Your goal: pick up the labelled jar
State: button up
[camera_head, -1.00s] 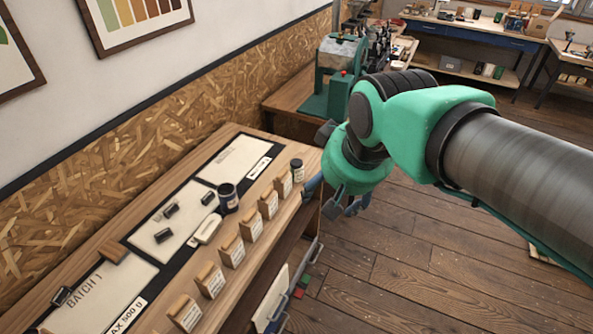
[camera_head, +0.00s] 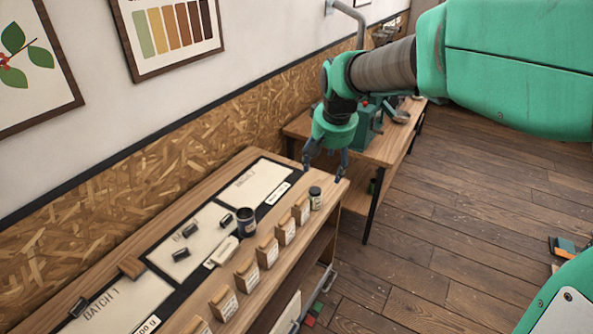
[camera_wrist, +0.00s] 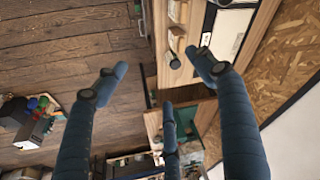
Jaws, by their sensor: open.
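A small labelled jar (camera_head: 315,198) with a dark lid stands upright at the far right corner of the wooden bench. In the wrist view a small dark-ended object, probably this jar (camera_wrist: 175,61), shows near the bench edge, beyond the fingers. My gripper (camera_head: 325,172) hangs above and just behind the jar in the head view, apart from it. Its blue fingers are spread and empty, and they also show wide apart in the wrist view (camera_wrist: 158,72).
Several brown labelled bags (camera_head: 267,252) line the bench's front edge beside the jar. A dark cup (camera_head: 246,222) and small dark blocks (camera_head: 181,254) stand on the mat. A green machine (camera_head: 370,125) sits on another table behind my gripper.

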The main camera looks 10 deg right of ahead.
jog(key=w+d+f+g+p, duration=0.1)
jog(key=w+f, duration=0.4)
jog(key=w, duration=0.3)
jog(key=w+d+f+p, duration=0.1)
jog(key=w+d+f, duration=0.1)
jog(key=w+f, duration=0.45)
jog(key=m+g+p, duration=0.1)
send_over(315, 190)
jog(key=s, duration=0.1)
jog(key=f, duration=1.4)
jog(key=shift+a+f, duration=0.2)
jog(key=shift+w+f, duration=0.1)
jog(key=shift+f, duration=0.2)
jog(key=shift+f, duration=0.1)
jog(key=shift+w+d+f, duration=0.1)
jog(key=shift+w+f, duration=0.05)
jog(key=shift+f, duration=1.25)
jog(key=shift+w+f, duration=0.2)
jog(key=shift+f, duration=1.15)
jog(key=shift+w+d+f, duration=0.1)
jog(key=shift+w+f, duration=0.05)
jog(key=shift+f, duration=1.25)
jog(key=shift+f, duration=0.15)
jog(key=shift+w+d+f+b, duration=0.1)
jog(key=shift+w+f+b, duration=0.1)
jog(key=shift+f, duration=1.05)
jog(key=shift+w+d+f+b, duration=0.1)
jog(key=shift+w+f+b, duration=0.05)
jog(key=shift+f, duration=1.05)
